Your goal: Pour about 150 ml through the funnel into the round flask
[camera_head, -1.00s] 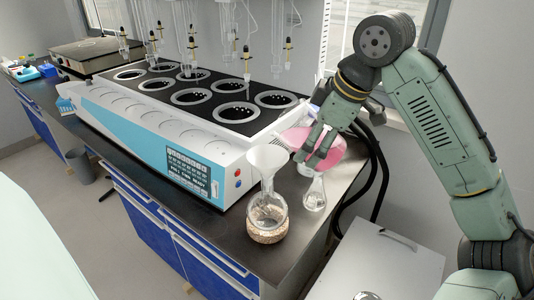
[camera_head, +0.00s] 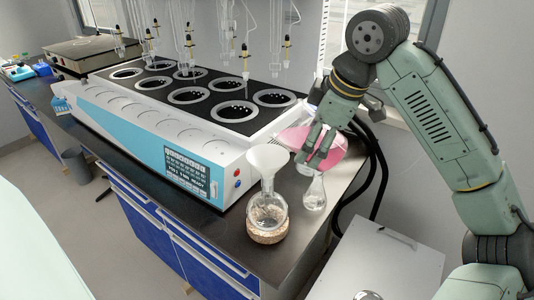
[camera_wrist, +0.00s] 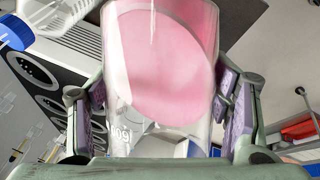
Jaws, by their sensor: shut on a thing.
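My gripper (camera_head: 318,150) is shut on a clear glass beaker (camera_wrist: 119,85) of pink liquid (camera_wrist: 165,60). The wrist view shows its jaws on either side of the glass. In the head view the beaker is tilted, its pink liquid (camera_head: 328,148) showing behind my fingers. A white funnel (camera_head: 267,159) stands upright in the neck of the round flask (camera_head: 267,212), which sits on a cork ring (camera_head: 268,236). The beaker is just right of the funnel mouth and a little higher in the picture. No pink stream or pink liquid in the flask is visible.
A clear conical flask (camera_head: 315,194) stands right of the round flask, below my gripper. The large white and blue distiller (camera_head: 200,150) fills the bench to the left, with glassware hanging above it. The dark bench edge (camera_head: 270,275) lies close in front.

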